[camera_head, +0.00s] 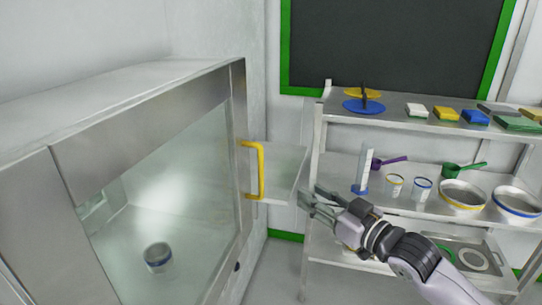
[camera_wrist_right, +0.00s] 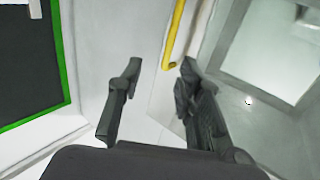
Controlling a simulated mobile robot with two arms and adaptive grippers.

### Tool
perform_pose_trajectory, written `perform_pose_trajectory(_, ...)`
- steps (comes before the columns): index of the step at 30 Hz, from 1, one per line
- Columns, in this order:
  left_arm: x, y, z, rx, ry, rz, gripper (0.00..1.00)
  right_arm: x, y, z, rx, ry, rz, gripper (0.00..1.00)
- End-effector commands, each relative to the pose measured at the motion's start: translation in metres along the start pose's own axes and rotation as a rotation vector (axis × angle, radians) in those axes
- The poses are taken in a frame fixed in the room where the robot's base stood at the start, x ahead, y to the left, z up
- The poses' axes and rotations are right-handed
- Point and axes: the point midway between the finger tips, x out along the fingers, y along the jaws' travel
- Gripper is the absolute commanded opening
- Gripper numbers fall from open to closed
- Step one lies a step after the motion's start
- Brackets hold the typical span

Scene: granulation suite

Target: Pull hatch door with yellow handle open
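The hatch door (camera_head: 165,200) is a glass pane in a steel frame at the left of the head view, and it looks closed. Its yellow handle (camera_head: 261,170) is a vertical bar on the right side of the frame. The handle also shows at the top of the right wrist view (camera_wrist_right: 175,38). My right gripper (camera_head: 307,203) is open and empty, to the right of the handle and a little below it, apart from it. In the right wrist view its fingers (camera_wrist_right: 158,82) are spread, with the handle's end beyond them. My left gripper is not in view.
A steel rack (camera_head: 330,165) at the right holds scoops, bowls, a cylinder and coloured brushes or sponges, close behind my right arm. A green-framed dark board (camera_head: 390,45) hangs above.

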Motion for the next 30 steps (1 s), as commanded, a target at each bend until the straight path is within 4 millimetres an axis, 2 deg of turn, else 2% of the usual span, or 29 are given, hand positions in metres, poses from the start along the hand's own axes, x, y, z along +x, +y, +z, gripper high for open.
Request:
perform_pose_trajectory(1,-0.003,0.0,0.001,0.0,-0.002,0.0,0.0,-0.003,-0.009,-0.013,-0.007,0.01,-0.021,0.33)
perform_pose_trajectory(3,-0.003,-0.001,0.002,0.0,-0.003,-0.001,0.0,-0.004,-0.015,-0.02,-0.011,0.017,-0.035,0.33)
perform_pose_trajectory(8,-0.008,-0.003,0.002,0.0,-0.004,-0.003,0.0,0.009,-0.018,-0.024,-0.009,0.022,-0.04,0.33)
perform_pose_trajectory(24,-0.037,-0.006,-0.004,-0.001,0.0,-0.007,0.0,0.118,-0.022,-0.027,-0.011,0.021,-0.039,0.33)
perform_pose_trajectory(30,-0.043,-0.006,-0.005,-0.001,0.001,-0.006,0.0,0.149,-0.023,-0.026,-0.011,0.021,-0.039,0.33)
